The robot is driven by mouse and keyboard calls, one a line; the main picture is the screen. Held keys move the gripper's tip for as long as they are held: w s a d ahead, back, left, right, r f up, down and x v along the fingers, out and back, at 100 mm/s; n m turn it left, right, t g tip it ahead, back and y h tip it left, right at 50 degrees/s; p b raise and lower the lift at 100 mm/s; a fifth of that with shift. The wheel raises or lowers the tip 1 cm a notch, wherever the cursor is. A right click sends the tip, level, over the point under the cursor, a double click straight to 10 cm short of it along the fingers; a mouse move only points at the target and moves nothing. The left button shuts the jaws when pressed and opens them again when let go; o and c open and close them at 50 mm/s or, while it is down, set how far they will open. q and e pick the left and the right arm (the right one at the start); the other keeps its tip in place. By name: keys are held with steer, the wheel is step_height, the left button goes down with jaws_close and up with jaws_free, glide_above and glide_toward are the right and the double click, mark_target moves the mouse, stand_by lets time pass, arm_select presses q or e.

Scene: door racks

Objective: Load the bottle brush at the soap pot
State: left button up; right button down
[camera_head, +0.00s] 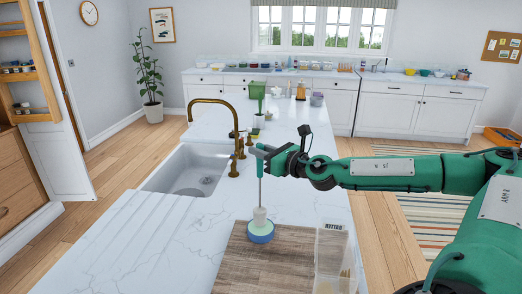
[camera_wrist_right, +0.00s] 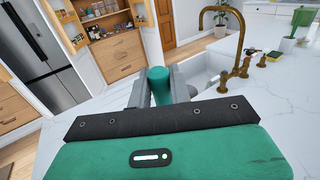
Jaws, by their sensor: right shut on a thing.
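The bottle brush (camera_head: 260,188) hangs upright, with a teal handle, a thin rod and a pale bristle head at its lower end. My right gripper (camera_head: 262,157) is shut on the handle; the teal handle end (camera_wrist_right: 159,82) shows between its fingers in the wrist view. The soap pot (camera_head: 261,237) is a low, round blue pot with a pale green top, on a wooden board. The brush head is over the middle of the pot and seems to meet the green top; I cannot tell how deep it sits. My left gripper is not in view.
The wooden board (camera_head: 240,268) lies on the white island counter. A clear bin (camera_head: 333,245) stands right of the pot. The sink (camera_head: 192,170) and brass tap (camera_head: 234,140) are to the left. A green holder (camera_head: 256,92) stands farther back. The left counter front is clear.

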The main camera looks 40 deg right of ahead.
steer(key=shift+f+b, duration=0.65)
steer(key=shift+b, duration=0.05)
stand_by(2.0)
steer(key=shift+r, duration=0.1)
steer(key=shift+r+p, duration=0.9)
steer(key=shift+r, duration=0.05)
steer(key=shift+r+p, duration=2.05)
steer(key=shift+r, duration=0.6)
